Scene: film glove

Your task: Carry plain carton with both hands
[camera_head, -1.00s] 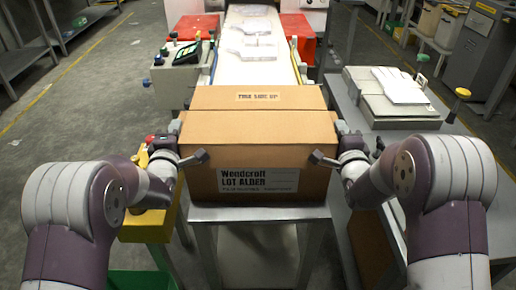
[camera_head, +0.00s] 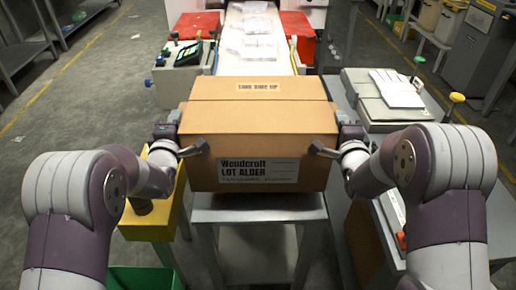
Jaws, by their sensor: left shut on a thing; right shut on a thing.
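The plain carton (camera_head: 258,140) is a brown cardboard box with a "Woodcroft LOT ALDER" label on its front and a "THIS SIDE UP" strip on top. It looks upright and level over a grey metal stand (camera_head: 262,212). My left gripper (camera_head: 182,138) is shut on the carton's left side near the front corner. My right gripper (camera_head: 333,138) is shut on its right side in the same way. Bare stand top shows in front of the carton. The carton's underside is hidden, so I cannot tell whether it is clear of the stand.
A conveyor (camera_head: 252,45) with wrapped packets runs behind the carton, between red boxes (camera_head: 193,26). A bench on the right holds a pale machine (camera_head: 385,100). A yellow bin (camera_head: 155,218) and a green crate (camera_head: 140,278) are at lower left. Open floor lies far left.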

